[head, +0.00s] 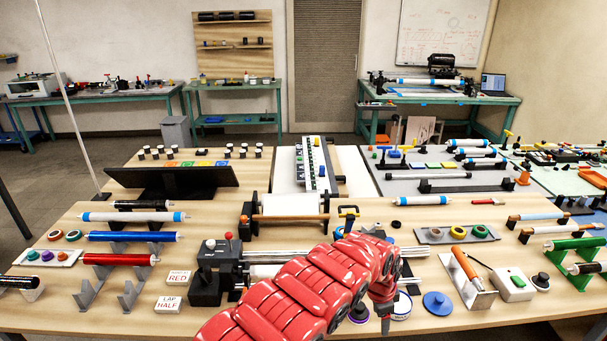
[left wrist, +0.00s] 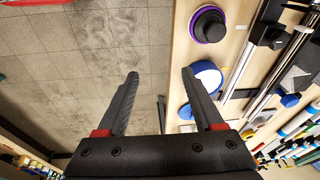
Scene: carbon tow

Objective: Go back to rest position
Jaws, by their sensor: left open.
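My left gripper (head: 385,318) is at the end of the red arm that crosses the lower middle of the head view. It hangs fingers-down near the front edge of the wooden table (head: 130,322). In the left wrist view, the two black fingers (left wrist: 160,76) are spread apart with nothing between them. Floor and the table's edge show beyond them. A white and blue round piece (left wrist: 205,78) lies on the table beside one finger. My right gripper is in neither view.
A blue disc (head: 437,303) lies right of the gripper. A roller machine (head: 208,275) stands left of the arm, partly hidden behind it. An orange-handled tool (head: 465,266) on a stand and a white switch box (head: 512,284) are at right. Open floor (left wrist: 60,70) lies off the table edge.

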